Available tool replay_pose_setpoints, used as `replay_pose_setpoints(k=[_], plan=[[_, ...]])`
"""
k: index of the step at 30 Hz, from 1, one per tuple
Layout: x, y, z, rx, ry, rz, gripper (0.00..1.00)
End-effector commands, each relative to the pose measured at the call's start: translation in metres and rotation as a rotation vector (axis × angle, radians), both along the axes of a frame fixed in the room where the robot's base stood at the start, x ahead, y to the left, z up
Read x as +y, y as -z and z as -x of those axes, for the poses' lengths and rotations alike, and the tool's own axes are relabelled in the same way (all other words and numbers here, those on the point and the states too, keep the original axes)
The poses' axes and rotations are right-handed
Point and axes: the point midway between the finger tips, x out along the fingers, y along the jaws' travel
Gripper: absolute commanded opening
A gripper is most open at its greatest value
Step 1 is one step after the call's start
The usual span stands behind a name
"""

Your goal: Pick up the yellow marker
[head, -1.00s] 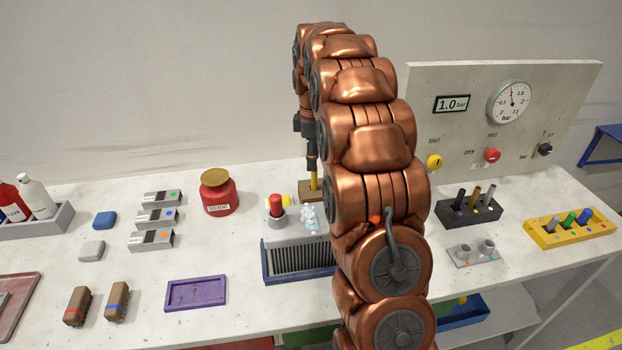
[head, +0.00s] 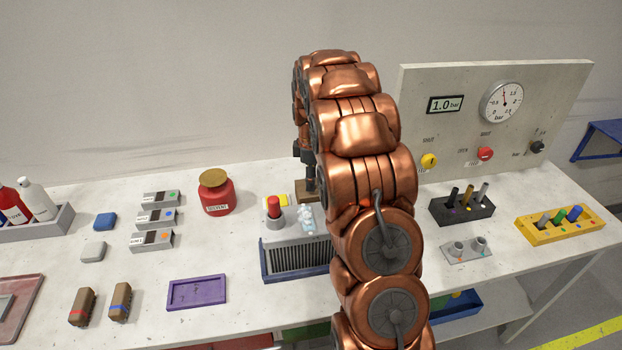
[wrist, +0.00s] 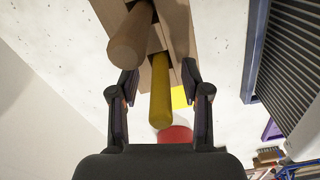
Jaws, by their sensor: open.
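The yellow marker (wrist: 160,92) stands in a brown holder block (wrist: 180,30) in the wrist view. My gripper (wrist: 160,85) is open, with one finger on each side of the yellow marker and visible gaps between. A thicker brown marker (wrist: 131,38) stands in the same block, close to the left finger. In the head view my gripper (head: 303,160) is low over the holder block (head: 304,191), behind the box with grey fins. The yellow marker is not clearly visible there.
The finned box (head: 295,258) with a red knob (head: 274,207) stands in front of the holder. The red solvent jar (head: 216,195) is to its left. A black holder with several pens (head: 462,210) and a yellow pen rack (head: 568,228) are at the right.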

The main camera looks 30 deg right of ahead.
Motion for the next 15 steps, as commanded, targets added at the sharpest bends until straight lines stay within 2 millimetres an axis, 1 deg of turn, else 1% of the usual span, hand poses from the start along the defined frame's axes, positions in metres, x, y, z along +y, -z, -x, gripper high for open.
replay_pose_setpoints(k=[3, 8, 15], plan=[[-0.0001, 0.0053, 0.0007, 0.001, 0.001, -0.001, 0.47], [-0.0001, 0.0058, 0.0004, 0.000, 0.001, 0.000, 0.47], [0.0000, 0.0059, 0.0004, 0.000, 0.001, 0.000, 0.23]])
